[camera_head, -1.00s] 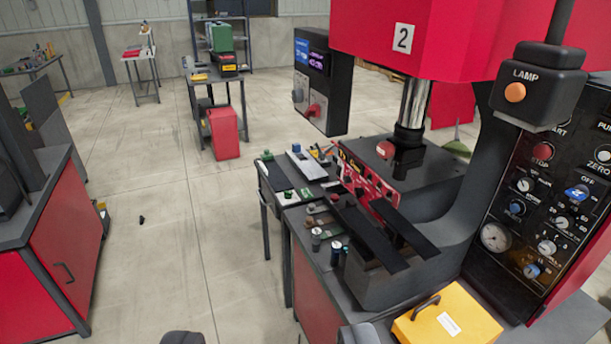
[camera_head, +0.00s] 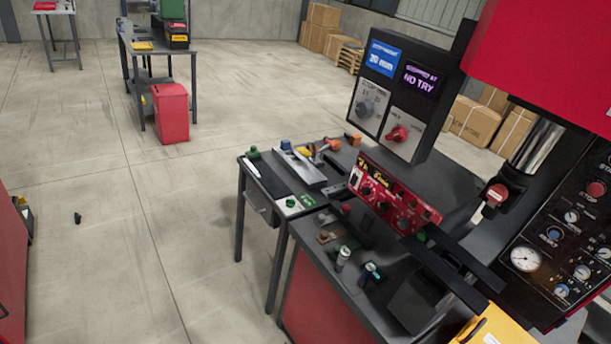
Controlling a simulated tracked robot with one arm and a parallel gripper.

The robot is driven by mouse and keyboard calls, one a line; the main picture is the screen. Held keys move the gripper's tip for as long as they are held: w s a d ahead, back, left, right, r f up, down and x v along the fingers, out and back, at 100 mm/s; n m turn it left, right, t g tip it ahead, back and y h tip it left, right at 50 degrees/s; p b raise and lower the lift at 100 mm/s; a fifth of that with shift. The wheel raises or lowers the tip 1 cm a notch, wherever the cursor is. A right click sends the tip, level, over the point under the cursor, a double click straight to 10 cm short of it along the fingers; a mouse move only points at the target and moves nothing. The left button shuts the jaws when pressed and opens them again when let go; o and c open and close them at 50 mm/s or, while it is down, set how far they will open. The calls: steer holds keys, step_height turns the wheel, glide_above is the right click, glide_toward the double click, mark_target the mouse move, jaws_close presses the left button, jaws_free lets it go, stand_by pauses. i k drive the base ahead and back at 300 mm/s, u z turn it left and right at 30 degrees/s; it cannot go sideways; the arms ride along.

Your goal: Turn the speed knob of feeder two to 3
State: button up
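No label in view reads as feeder two's speed knob, so I cannot tell which knob it is. A black control box (camera_head: 405,95) with a blue and a purple screen carries a grey knob (camera_head: 367,108) and a red knob (camera_head: 397,134); their scales are too small to read. A red panel (camera_head: 399,194) with several dark knobs stands on the bench below. A black panel (camera_head: 560,235) at the right edge has a red stop button (camera_head: 596,188), a gauge (camera_head: 525,259) and several small knobs, partly cut off.
The bench (camera_head: 340,285) holds small jars and tools. Open floor (camera_head: 150,230) lies to the left.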

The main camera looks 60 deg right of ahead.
mark_target(365, 191)
steer(key=z, duration=0.35)
steer(key=i, duration=1.35)
steer(key=z, duration=0.9)
